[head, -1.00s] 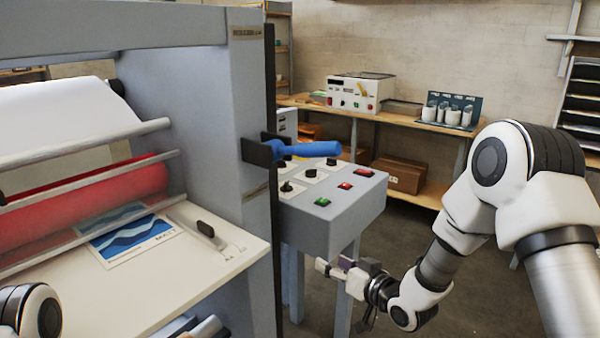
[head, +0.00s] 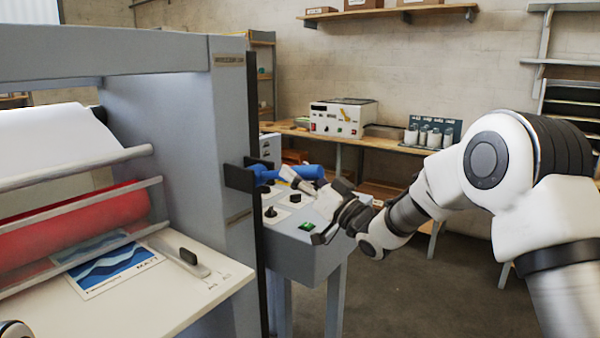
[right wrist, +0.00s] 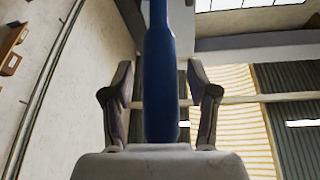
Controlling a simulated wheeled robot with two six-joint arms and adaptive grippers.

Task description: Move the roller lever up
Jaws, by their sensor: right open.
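The blue roller lever (head: 268,174) sticks out to the right from a black bracket on the side of the laminator (head: 172,130), roughly level. My right gripper (head: 302,183) is open at the lever's free end, above the control box. In the right wrist view the blue lever (right wrist: 160,85) runs between the two spread fingers of my right gripper (right wrist: 159,80), with a gap on each side. Part of the lever's handle is hidden by the gripper in the head view. My left gripper is not in view.
The control box (head: 310,262) with knobs and a green button (head: 306,226) stands just below my right gripper. The laminator's feed table (head: 190,300) holds a blue wave print (head: 100,268). Open floor (head: 420,300) lies to the right.

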